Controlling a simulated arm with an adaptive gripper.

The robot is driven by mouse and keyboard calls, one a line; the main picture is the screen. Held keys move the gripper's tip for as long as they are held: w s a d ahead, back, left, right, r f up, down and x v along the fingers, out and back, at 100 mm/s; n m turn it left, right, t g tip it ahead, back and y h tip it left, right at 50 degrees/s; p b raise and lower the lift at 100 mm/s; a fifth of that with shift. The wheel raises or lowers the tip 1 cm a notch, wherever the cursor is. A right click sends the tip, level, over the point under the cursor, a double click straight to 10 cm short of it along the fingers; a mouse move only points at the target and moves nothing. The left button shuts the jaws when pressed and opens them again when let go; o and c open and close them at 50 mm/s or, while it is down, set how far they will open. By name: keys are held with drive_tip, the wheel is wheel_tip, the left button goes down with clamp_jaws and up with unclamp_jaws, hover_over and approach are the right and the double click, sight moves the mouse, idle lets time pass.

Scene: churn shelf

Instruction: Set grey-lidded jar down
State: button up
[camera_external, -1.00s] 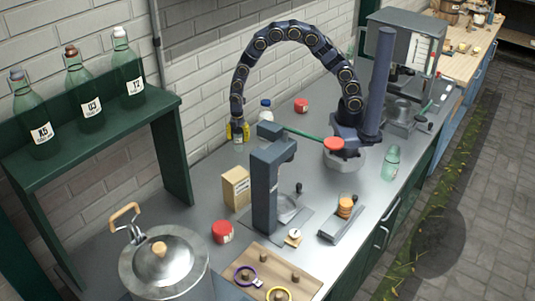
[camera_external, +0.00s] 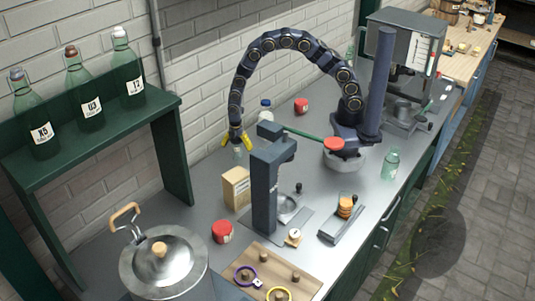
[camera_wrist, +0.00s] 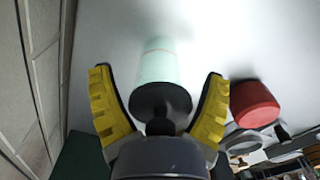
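The grey-lidded jar (camera_wrist: 157,68) has a pale green body and a dark grey lid. In the wrist view it stands between my fingers, with a gap on each side. In the external view its pale body (camera_external: 238,153) shows just below my gripper (camera_external: 237,141), upright on the grey counter near the brick wall. My gripper (camera_wrist: 158,76) has yellow padded fingers spread wide to either side of the jar. The gripper palm hides part of the lid.
A cardboard box (camera_external: 236,188) and dark upright stand (camera_external: 265,190) are nearer the camera. A blue-lidded jar (camera_external: 265,112) and red container (camera_external: 301,105) stand behind to the right. The green shelf (camera_external: 100,140) holds bottles at left. Counter between shelf and box is clear.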

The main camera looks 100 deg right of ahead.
wheel_tip(320, 180, up, 12)
drive_tip(key=shift+f, duration=0.1)
drive_tip(key=s+a+r+m, duration=0.4)
drive_tip(key=s+r+m, duration=0.2)
drive_tip(key=s+r, duration=0.6)
drive_tip(key=s+a+r+m, duration=0.1)
drive_tip(key=s+m, duration=0.3)
drive_tip(key=s, duration=0.4)
drive_tip(key=s+a+r+m+g, duration=0.1)
drive_tip(key=s+r+m, duration=0.1)
drive_tip(key=s, duration=0.7)
drive_tip(key=shift+m+g, duration=0.3)
drive_tip(key=shift+m, duration=0.6)
